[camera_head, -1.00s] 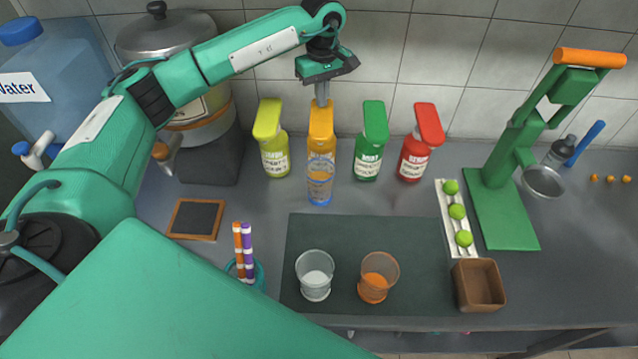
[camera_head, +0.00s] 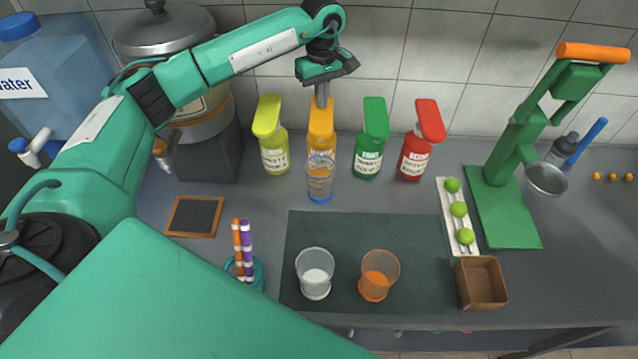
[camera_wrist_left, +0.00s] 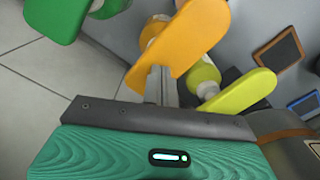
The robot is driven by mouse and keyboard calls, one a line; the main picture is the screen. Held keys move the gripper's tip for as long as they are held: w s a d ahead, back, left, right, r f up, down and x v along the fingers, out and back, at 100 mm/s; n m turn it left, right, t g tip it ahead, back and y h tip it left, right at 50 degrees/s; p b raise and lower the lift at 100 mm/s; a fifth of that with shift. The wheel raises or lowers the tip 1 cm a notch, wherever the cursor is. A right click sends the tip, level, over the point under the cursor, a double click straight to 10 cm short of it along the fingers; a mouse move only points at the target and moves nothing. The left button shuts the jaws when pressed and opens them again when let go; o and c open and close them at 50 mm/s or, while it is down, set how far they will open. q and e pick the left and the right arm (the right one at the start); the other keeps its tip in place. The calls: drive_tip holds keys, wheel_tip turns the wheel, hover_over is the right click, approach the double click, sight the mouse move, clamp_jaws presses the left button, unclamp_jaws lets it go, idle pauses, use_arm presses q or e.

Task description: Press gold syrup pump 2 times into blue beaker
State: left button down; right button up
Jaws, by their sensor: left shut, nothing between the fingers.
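The gold syrup pump (camera_head: 321,125) stands upright in the row of pump bottles by the back wall. The blue beaker (camera_head: 320,190), see-through with a blue base, stands directly in front of it, below its spout. My left gripper (camera_head: 322,102) is shut and empty, pointing down with its fingertips at the top of the gold pump head. Whether they touch or sit just above it, I cannot tell. In the left wrist view the gold pump head (camera_wrist_left: 180,40) lies just beyond the fingertips and partly hides its bottle. My right gripper is not in view.
A yellow-green pump (camera_head: 270,145) stands left of the gold one; a green pump (camera_head: 370,140) and a red pump (camera_head: 420,140) stand right. A clear beaker (camera_head: 315,275) and an orange beaker (camera_head: 377,275) are on the dark mat (camera_head: 420,235). A green press (camera_head: 505,205) stands right.

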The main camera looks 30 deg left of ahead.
use_arm(q)
drive_tip(key=shift+s+f+b, duration=0.1)
drive_tip(key=shift+f+b, duration=0.95)
drive_tip(key=shift+f, duration=0.55)
drive_tip(key=shift+r, duration=0.2)
drive_tip(key=shift+r+p, duration=1.1)
drive_tip(key=shift+r, duration=1)
wheel_tip(320, 180, up, 6)
drive_tip(key=p, duration=0.2)
drive_tip(key=shift+p, duration=0.35)
drive_tip(key=shift+f, duration=0.1)
